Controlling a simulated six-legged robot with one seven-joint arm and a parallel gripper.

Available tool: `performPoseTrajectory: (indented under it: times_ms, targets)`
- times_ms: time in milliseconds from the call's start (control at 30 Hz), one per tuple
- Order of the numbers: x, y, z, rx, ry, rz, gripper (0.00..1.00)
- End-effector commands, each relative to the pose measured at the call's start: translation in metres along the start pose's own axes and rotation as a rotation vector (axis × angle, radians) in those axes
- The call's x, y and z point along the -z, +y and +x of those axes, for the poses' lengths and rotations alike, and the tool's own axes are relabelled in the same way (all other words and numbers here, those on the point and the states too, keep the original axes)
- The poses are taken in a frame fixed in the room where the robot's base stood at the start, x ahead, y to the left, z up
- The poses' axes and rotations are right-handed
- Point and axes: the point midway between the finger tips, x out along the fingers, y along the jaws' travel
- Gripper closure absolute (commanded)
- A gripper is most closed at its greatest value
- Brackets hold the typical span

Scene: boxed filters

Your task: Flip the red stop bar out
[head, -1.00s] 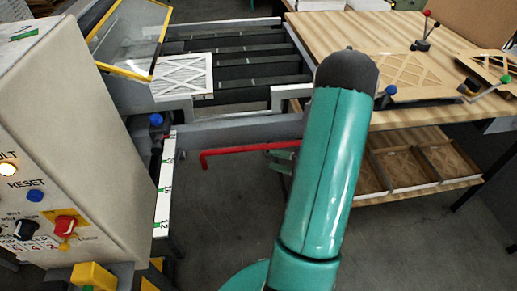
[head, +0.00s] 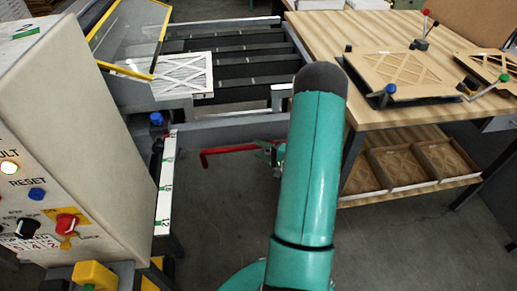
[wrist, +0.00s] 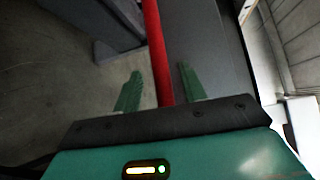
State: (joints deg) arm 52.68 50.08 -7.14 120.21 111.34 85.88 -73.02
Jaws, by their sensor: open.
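The red stop bar (head: 228,149) runs along the near side of the grey conveyor rail, with its bent end at the left. It also shows in the wrist view (wrist: 157,45), where it passes lengthwise between my two fingers. My gripper (wrist: 160,88) is open, with one green finger on each side of the bar and a gap on both sides. In the head view my gripper (head: 270,153) is at the right part of the bar, partly hidden behind my arm. The bar's right end is hidden there.
The control cabinet (head: 75,120) stands at the left. A wooden table (head: 310,40) with a fixture (head: 405,75) stands at the right. The floor (head: 225,220) in front is clear.

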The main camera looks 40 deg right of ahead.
Motion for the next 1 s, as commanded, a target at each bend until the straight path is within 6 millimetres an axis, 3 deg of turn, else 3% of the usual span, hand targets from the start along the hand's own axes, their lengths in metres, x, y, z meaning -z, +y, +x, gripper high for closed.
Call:
performPoseTrajectory:
  times_ms: [133, 400, 433, 633, 867, 1000]
  targets:
    - [0.000, 0.000, 0.012, 0.000, 0.000, 0.000, 0.59]
    - [0.000, 0.000, 0.014, 0.000, 0.001, 0.000, 0.59]
    - [0.000, 0.000, 0.014, 0.000, 0.000, 0.000, 0.60]
    - [0.000, 0.000, 0.014, 0.000, 0.000, 0.000, 1.00]
    - [-0.002, 0.002, 0.011, -0.001, 0.001, 0.003, 1.00]
    - [-0.015, 0.015, -0.002, -0.004, 0.002, 0.007, 1.00]
